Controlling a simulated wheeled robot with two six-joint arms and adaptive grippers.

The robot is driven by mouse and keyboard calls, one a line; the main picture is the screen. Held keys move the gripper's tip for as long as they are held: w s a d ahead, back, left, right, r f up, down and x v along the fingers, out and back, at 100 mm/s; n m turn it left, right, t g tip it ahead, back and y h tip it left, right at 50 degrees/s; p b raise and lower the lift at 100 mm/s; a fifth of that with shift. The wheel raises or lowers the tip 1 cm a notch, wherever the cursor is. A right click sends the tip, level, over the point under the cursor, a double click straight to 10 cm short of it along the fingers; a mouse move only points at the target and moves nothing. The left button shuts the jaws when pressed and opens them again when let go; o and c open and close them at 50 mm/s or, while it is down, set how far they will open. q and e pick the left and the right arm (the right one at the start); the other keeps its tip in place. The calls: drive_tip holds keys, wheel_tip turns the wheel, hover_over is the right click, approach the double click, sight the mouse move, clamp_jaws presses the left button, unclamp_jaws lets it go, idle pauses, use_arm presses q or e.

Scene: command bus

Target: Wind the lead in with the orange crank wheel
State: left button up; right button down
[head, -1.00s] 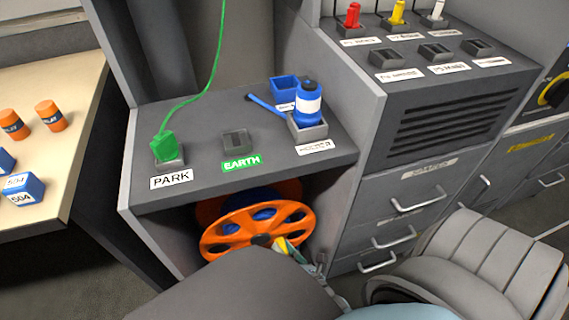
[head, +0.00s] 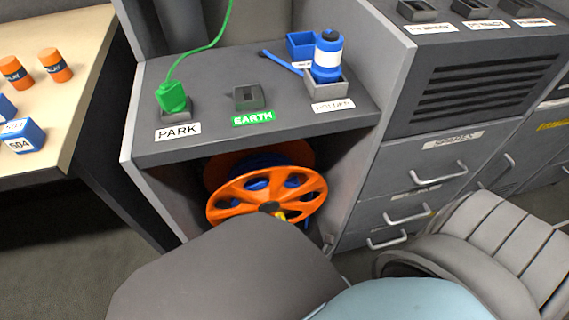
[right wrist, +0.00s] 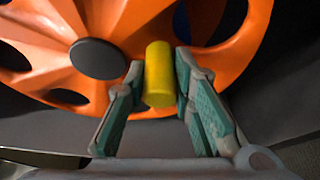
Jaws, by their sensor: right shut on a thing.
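The orange crank wheel (head: 297,205) faces me in the open bay below the grey counter. Blue lead (head: 262,181) shows on the reel behind it. A yellow handle (head: 280,216) stands out beside the wheel's dark hub. In the right wrist view my right gripper (right wrist: 159,78) is shut on this yellow handle (right wrist: 159,75), one finger on each side, with the orange wheel (right wrist: 115,25) filling the background. In the head view my own arm hides this gripper. My left gripper is not in view.
On the counter (head: 205,138), a green plug (head: 173,97) sits in the PARK socket, its cord rising. The EARTH socket (head: 249,97) is empty. A blue-and-white bottle (head: 327,58) stands in a holder. Grey drawers (head: 415,165) and a seat (head: 500,240) are at right.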

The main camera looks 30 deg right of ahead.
drive_tip(key=shift+f, duration=0.1)
drive_tip(key=c, duration=1.4)
unclamp_jaws()
drive_tip(key=shift+o, duration=0.2)
drive_tip(key=shift+s, duration=0.15)
drive_tip(key=s+r, duration=0.1)
drive_tip(key=s, duration=1)
drive_tip(key=shift+s+d+r, duration=0.2)
drive_tip(key=shift+s, duration=0.15)
